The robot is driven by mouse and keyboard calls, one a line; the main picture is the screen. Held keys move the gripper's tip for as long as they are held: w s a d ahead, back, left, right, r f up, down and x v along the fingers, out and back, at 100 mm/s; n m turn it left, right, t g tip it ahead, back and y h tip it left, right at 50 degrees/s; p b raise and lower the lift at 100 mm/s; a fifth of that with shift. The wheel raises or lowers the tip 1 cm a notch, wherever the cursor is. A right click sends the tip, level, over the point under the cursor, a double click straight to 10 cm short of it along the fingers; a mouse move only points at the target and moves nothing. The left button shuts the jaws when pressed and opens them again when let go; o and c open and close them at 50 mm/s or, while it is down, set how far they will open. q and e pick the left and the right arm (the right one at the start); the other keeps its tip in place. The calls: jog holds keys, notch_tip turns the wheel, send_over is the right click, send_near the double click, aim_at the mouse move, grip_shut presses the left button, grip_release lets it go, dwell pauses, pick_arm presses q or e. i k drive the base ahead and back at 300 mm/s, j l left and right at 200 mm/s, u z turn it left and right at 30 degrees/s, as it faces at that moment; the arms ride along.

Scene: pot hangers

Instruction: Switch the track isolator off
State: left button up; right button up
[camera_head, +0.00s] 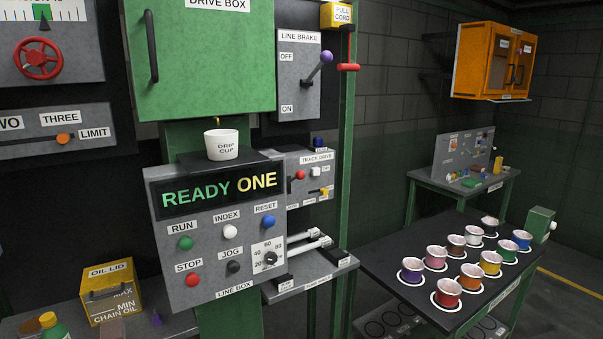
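A grey box labelled TRACK DRIVE (316,160) stands behind and to the right of the line box. It carries a red-knobbed lever (300,174) at its left, a small white control (315,171) and a yellow switch (323,191). A blue knob (319,142) sits at its top. The small labels under these controls are too small to read, so I cannot tell which one is the isolator. The line box partly hides the track drive box's left and lower parts. Neither of my grippers shows in the head view.
The line box (215,265) with a READY ONE display stands in front. The drip cup (221,144) sits above it. A purple-knobbed line brake lever (318,66) and a green post (346,170) are nearby. A table (385,270) with several coloured cups stands right.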

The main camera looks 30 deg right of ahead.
aim_at(300, 175)
jog(key=i+l, duration=0.15)
jog(key=l, duration=0.25)
jog(key=i+l, duration=0.2)
jog(key=l, duration=0.2)
jog(key=i+l, duration=0.15)
jog(key=l, duration=0.25)
jog(key=i+l, duration=0.2)
jog(key=l, duration=0.2)
jog(key=i+l, duration=0.15)
jog(key=l, duration=0.25)
jog(key=i+l, duration=0.2)
jog(key=l, duration=0.2)
